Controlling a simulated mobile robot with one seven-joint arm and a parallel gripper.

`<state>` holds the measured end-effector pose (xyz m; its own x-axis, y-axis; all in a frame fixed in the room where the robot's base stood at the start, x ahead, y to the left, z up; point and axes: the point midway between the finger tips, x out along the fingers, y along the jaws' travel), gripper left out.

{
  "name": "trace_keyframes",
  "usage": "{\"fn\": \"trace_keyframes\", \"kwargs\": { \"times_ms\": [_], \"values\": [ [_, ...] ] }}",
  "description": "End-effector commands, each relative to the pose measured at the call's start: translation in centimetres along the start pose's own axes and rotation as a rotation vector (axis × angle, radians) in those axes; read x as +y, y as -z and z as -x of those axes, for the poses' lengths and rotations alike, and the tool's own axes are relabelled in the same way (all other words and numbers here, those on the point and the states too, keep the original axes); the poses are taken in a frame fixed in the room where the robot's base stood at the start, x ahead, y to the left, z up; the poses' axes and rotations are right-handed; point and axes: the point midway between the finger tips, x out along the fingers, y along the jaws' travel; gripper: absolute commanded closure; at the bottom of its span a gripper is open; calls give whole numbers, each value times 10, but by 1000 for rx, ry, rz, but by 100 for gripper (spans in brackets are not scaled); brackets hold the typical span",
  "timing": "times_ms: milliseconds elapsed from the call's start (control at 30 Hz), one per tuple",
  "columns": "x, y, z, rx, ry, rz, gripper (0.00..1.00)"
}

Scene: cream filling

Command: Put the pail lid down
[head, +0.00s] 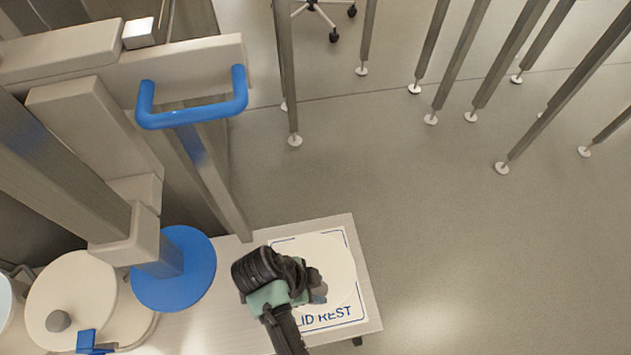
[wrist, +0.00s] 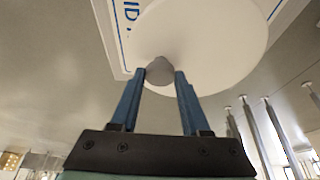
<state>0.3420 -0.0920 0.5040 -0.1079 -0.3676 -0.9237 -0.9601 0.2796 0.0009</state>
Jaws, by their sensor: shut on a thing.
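The pail lid (head: 334,262) is a round cream disc with a grey knob, which shows in the wrist view (wrist: 159,72). My gripper (head: 317,291) is shut on this knob, with one blue finger on each side in the wrist view (wrist: 160,78). The lid is over the white LID REST mat (head: 347,313), which has a blue border. In the wrist view the lid (wrist: 215,40) reaches past the mat's edge and looks raised above it. The exact gap cannot be told. My gripper hides part of the lid and lettering in the head view.
The mat lies on a pale table (head: 233,290) whose right edge is close by. A cream round cover (head: 85,285) with a grey knob stands at the lower left, near a blue disc (head: 190,270) on the machine. A blue handle (head: 195,118) stands above. Floor lies right.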

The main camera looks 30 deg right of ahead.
Motion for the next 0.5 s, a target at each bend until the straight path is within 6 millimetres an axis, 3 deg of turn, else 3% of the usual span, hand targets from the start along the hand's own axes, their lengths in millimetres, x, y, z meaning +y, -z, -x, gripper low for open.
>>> {"fn": "trace_keyframes", "kwargs": {
  "times_ms": [400,500],
  "values": [
    [-1,-18,-44,-1,1,1,100],
    [-1,-19,-45,-1,3,1,100]
  ]
}}
